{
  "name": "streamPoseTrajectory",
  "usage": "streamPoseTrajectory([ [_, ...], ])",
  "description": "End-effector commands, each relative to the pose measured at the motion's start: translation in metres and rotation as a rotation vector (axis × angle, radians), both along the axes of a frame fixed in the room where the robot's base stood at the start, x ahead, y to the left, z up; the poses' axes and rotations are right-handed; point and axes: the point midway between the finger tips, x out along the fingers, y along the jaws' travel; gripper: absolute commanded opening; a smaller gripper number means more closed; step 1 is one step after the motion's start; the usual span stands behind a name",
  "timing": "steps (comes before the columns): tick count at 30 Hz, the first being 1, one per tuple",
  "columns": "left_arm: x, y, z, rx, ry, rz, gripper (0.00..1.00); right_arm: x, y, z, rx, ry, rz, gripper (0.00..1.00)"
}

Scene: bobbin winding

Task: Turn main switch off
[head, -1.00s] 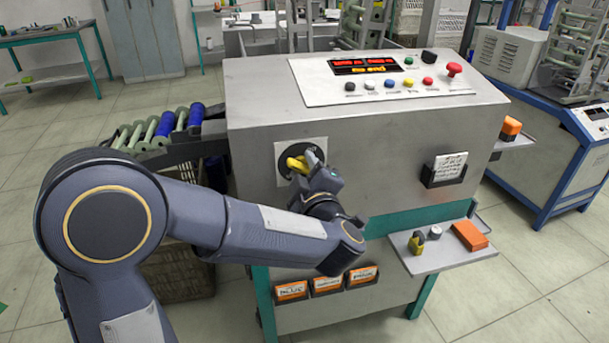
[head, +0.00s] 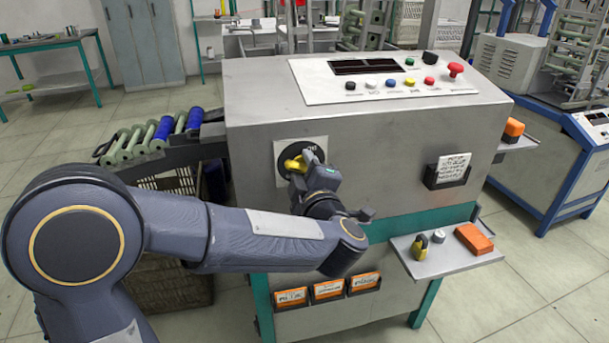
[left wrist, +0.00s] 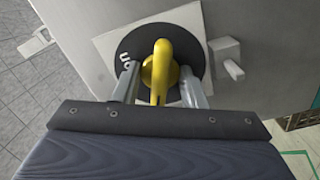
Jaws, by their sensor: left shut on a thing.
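The main switch is a yellow rotary handle (head: 294,162) on a black round dial (head: 287,168) with a white square plate (head: 279,150), on the front of the grey machine cabinet (head: 370,150). My left gripper (head: 303,166) is at the handle and covers part of the dial. In the left wrist view the yellow handle (left wrist: 160,75) stands between the two fingers of my left gripper (left wrist: 160,85), which is shut on it. A few white letters show on the dial's left side there. The display (head: 365,66) on top of the cabinet is dark. My right gripper is not in view.
A red mushroom button (head: 455,69) and several coloured buttons sit on the top panel. A side shelf (head: 445,258) holds a yellow padlock (head: 420,246) and an orange box (head: 474,239). A roller conveyor with blue bobbins (head: 163,128) stands at the left.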

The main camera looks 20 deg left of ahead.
Motion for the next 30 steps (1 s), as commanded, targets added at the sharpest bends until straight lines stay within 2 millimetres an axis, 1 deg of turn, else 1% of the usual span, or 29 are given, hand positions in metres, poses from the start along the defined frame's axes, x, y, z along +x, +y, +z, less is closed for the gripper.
streamPoseTrajectory([
  [1, 0.0, 0.001, -0.003, -0.015, -0.006, 0.002, 0.11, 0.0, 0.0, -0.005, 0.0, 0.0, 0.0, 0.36],
  [12, 0.0, 0.001, -0.003, -0.116, -0.063, 0.003, 0.11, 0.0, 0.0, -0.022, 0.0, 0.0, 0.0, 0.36],
  [22, 0.0, 0.001, -0.001, -0.134, -0.072, 0.002, 0.11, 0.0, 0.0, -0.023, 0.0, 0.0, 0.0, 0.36],
  [23, 0.0, 0.001, -0.001, -0.134, -0.072, 0.002, 0.39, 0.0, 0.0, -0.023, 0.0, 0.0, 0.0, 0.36],
  [30, 0.0, 0.001, 0.0, -0.133, -0.074, 0.001, 0.71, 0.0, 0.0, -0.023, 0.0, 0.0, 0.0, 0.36],
])
